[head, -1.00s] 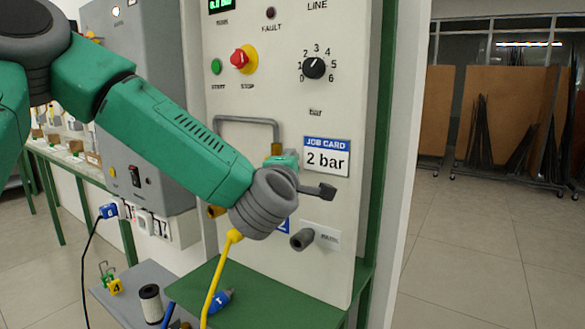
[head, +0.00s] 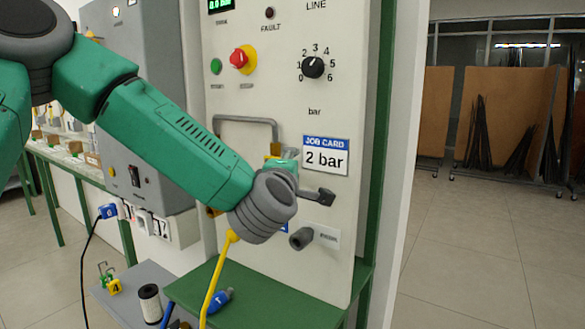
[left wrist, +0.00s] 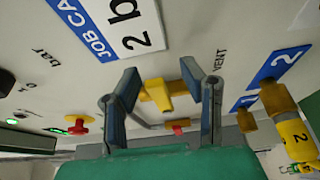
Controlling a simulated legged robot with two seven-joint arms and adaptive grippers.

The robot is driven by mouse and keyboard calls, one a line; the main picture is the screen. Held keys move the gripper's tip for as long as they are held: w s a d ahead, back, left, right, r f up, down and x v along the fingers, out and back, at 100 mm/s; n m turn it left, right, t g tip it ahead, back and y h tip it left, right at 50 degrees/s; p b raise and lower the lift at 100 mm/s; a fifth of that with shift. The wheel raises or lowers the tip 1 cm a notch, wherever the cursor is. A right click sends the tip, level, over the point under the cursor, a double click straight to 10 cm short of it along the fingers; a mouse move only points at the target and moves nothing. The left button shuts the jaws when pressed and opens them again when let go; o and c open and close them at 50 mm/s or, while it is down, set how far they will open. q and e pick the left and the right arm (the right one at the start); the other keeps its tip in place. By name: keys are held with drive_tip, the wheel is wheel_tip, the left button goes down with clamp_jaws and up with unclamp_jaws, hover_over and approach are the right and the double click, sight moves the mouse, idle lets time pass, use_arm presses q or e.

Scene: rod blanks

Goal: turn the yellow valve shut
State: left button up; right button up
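The yellow valve (left wrist: 157,94) shows in the left wrist view on the pale panel, between the two fingers of my left gripper (left wrist: 160,74). The fingers stand apart, one on each side of the yellow handle. I see gaps beside the handle and cannot tell whether either finger touches it. In the head view my left wrist hides most of the valve and the fingers; a little yellow shows just above the green gripper body (head: 285,157). My right gripper is in neither view.
The job card (head: 326,155) reads 2 bar. A grey bent pipe (head: 245,120) is close to the gripper. A black dial (head: 313,67), red stop button (head: 242,59) and dark grey knob (head: 301,239) stick out of the panel. A yellow hose (head: 216,280) hangs below my wrist.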

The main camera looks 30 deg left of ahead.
use_arm(q)
drive_tip(key=v, duration=1.2)
drive_tip(key=shift+f, duration=0.1)
